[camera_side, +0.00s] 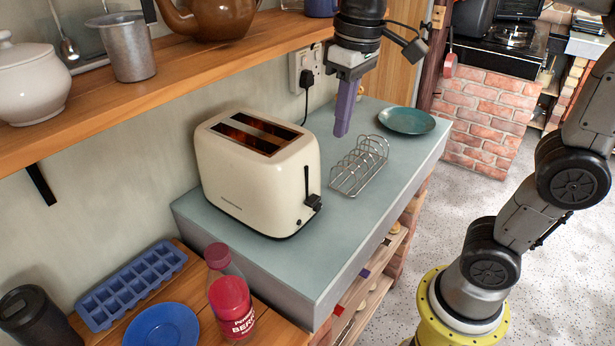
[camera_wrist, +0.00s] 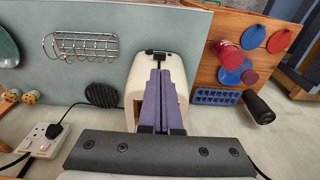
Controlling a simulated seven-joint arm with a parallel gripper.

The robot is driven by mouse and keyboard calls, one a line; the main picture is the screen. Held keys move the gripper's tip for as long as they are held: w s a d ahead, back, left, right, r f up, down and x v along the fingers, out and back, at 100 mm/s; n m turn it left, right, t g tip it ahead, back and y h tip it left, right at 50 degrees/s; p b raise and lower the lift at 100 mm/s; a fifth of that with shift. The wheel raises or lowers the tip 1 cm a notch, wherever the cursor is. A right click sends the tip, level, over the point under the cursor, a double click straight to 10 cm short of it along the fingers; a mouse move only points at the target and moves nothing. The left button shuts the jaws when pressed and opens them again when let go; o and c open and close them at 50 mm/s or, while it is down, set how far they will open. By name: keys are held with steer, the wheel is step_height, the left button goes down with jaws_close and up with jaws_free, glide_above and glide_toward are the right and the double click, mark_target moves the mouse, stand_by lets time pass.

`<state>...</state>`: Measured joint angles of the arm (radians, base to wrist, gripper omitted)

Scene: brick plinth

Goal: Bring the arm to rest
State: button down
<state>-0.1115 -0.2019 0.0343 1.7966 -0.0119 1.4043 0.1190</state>
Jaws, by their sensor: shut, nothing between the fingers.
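My gripper (camera_side: 343,128) points down above the grey-blue counter, behind the wire rack and to the right of the toaster. Its purple fingers are shut together with nothing between them. In the wrist view my gripper (camera_wrist: 161,75) shows in front of the toaster (camera_wrist: 133,83), covering part of it. In the side view the cream toaster (camera_side: 262,185) stands upright on the counter with two empty-looking slots on top. The tips look clear of the toaster and rack, though their exact height above the counter is hard to tell.
A wire toast rack (camera_side: 360,166) and a teal plate (camera_side: 406,121) sit on the counter (camera_side: 330,235). A wooden shelf (camera_side: 170,65) with a white pot and metal cup runs along the wall. A red-capped bottle (camera_side: 230,295) and blue ice tray (camera_side: 132,285) are at lower left.

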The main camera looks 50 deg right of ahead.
steer(key=s+d+f+t, duration=0.2)
steer(key=s+f+t, duration=0.2)
steer(key=s+f, duration=0.5)
steer(key=shift+s+d, duration=0.4)
steer(key=shift+s, duration=0.65)
